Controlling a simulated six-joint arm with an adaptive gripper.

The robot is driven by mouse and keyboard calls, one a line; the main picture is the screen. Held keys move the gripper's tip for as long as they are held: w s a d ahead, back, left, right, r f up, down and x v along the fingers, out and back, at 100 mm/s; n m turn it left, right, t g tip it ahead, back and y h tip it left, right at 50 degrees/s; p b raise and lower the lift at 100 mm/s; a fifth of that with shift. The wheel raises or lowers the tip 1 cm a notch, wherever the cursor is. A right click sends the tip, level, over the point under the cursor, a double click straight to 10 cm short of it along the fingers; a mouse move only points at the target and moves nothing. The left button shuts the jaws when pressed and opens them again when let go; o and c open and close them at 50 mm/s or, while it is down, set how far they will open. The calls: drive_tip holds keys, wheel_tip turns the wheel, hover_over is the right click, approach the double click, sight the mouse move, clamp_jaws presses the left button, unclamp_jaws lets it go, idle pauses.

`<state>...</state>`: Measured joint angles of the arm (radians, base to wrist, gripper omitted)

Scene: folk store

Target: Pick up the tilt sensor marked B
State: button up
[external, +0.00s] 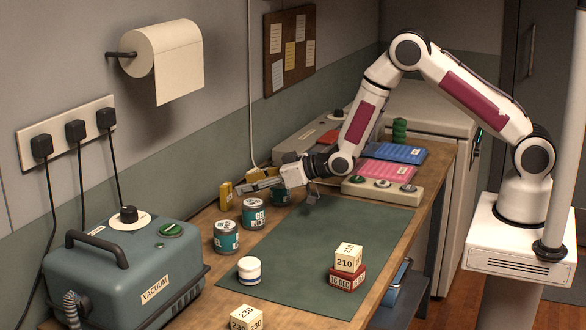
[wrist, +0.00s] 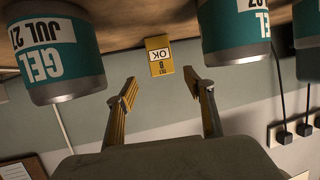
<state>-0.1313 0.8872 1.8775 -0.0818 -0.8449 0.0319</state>
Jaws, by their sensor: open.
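A small yellow block (wrist: 160,55) stands on the table between gel cans in the wrist view, which is upside down. In the external view my gripper (external: 247,187) is low over the back of the table, pointing left at the wall.
A gel can (wrist: 55,50) and another gel can (wrist: 233,30) flank the block. A second yellow item (external: 253,175) is partly hidden behind my gripper. Numbered blocks (external: 348,262) and a white jar (external: 249,270) stand towards the front. The green mat (external: 320,235) is mostly clear.

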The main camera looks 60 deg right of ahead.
sight(229, 186)
drive_tip(key=shift+x, duration=1.1)
drive_tip(key=shift+w, duration=0.2)
drive_tip(key=shift+a+r+x, duration=0.1)
drive_tip(key=shift+a+x, duration=0.05)
drive_tip(key=shift+x, duration=0.6)
drive_tip(key=shift+a+r+x, duration=0.1)
drive_tip(key=shift+x, duration=1.6)
drive_tip(key=c, duration=1.3)
